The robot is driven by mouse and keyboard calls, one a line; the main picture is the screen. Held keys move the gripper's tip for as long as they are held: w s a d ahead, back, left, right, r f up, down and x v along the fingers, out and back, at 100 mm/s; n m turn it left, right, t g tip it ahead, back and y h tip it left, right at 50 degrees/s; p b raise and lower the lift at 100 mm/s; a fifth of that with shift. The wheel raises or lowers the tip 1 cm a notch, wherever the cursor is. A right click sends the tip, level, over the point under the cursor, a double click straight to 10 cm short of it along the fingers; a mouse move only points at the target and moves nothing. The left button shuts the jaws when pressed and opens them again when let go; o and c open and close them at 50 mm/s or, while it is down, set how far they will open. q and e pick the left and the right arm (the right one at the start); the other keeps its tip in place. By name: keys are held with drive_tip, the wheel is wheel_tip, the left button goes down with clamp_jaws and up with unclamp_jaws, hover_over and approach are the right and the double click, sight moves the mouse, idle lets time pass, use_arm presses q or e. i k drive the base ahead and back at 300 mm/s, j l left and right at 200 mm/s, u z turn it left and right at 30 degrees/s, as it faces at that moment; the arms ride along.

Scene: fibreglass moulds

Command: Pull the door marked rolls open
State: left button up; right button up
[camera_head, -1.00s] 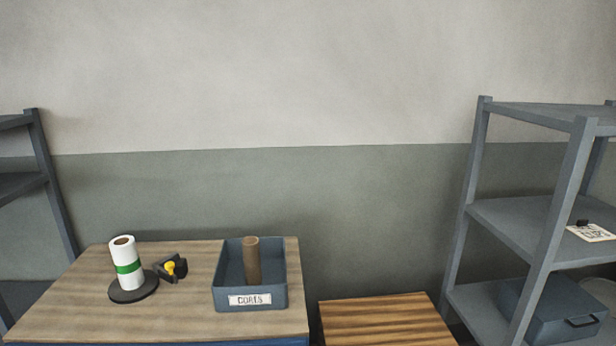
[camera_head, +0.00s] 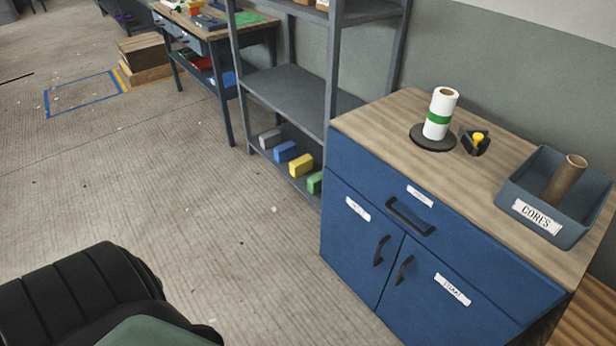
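The blue cabinet (camera_head: 345,255) stands at the right in the head view, with a wide drawer (camera_head: 440,240) above two doors. The left door (camera_head: 350,245) has a small white label (camera_head: 358,208) and a dark upright handle (camera_head: 380,250) near its right edge. The right door (camera_head: 440,315) has a white label (camera_head: 452,289) and a handle (camera_head: 404,270) near its left edge. Both doors and the drawer look shut. The door labels are too small and blurred to read surely, so I cannot tell which says rolls. Neither gripper is in view.
On the cabinet top are a white roll with a green band (camera_head: 440,112) on a dark stand, a black and yellow tool (camera_head: 476,141) and a bin marked cores (camera_head: 560,225) holding a brown tube (camera_head: 565,180). A grey shelf (camera_head: 295,95) stands left of the cabinet. The floor before it is clear.

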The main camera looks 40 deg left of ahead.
sight(361, 244)
drive_tip(key=u, duration=0.85)
